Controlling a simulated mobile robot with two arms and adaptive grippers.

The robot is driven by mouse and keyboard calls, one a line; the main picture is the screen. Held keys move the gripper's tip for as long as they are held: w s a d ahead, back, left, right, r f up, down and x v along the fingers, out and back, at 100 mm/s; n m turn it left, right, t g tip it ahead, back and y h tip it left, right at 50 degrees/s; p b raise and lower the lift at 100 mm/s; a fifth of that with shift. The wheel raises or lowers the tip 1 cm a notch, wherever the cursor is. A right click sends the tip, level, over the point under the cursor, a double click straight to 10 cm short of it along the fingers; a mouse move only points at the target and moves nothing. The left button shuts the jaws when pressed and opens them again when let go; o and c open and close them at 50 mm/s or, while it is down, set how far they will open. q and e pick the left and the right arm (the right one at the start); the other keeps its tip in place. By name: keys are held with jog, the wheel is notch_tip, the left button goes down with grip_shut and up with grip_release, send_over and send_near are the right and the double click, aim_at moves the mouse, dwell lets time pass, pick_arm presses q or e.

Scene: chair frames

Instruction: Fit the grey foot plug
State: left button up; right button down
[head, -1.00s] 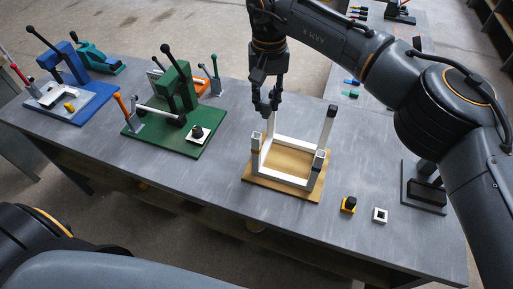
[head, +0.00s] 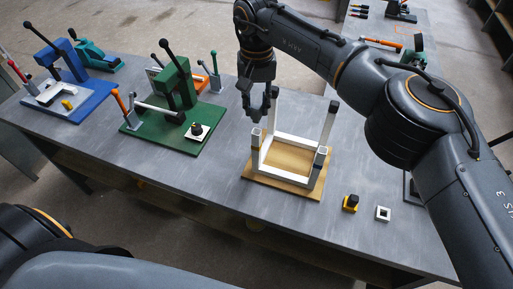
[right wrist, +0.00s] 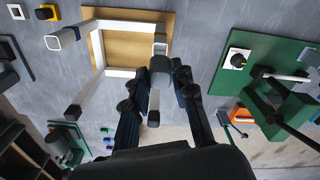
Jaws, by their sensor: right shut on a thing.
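The white chair frame (head: 290,179) stands with legs up on a wooden board (head: 258,191). Its near left leg (head: 256,140) and near right leg (head: 320,160) show square ends; a far leg (head: 332,108) has a dark cap. My right gripper (head: 257,115) points down, just behind and above the near left leg. In the right wrist view, its fingertips (right wrist: 160,75) are shut on a small grey piece, apparently the grey foot plug (right wrist: 161,64), beside the open leg end (right wrist: 160,47). Whether plug and leg touch cannot be told. My left gripper is out of view.
A yellow block with a black top (head: 350,203) and a white square ring (head: 383,214) lie right of the board. A green press (head: 176,130) and a blue fixture (head: 70,90) stand to the left. The table between press and board is clear.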

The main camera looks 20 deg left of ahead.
aim_at(257, 120)
jog(key=shift+f, duration=0.1)
jog(key=shift+f+b, duration=1.35)
jog(key=shift+f, duration=0.15)
dwell(0.3)
jog(key=shift+f+b, duration=0.2)
jog(key=shift+b, duration=0.2)
jog(key=shift+f+b, duration=0.65)
jog(key=shift+f, duration=0.25)
jog(key=shift+f, duration=0.1)
jog(key=c, duration=1)
grip_release()
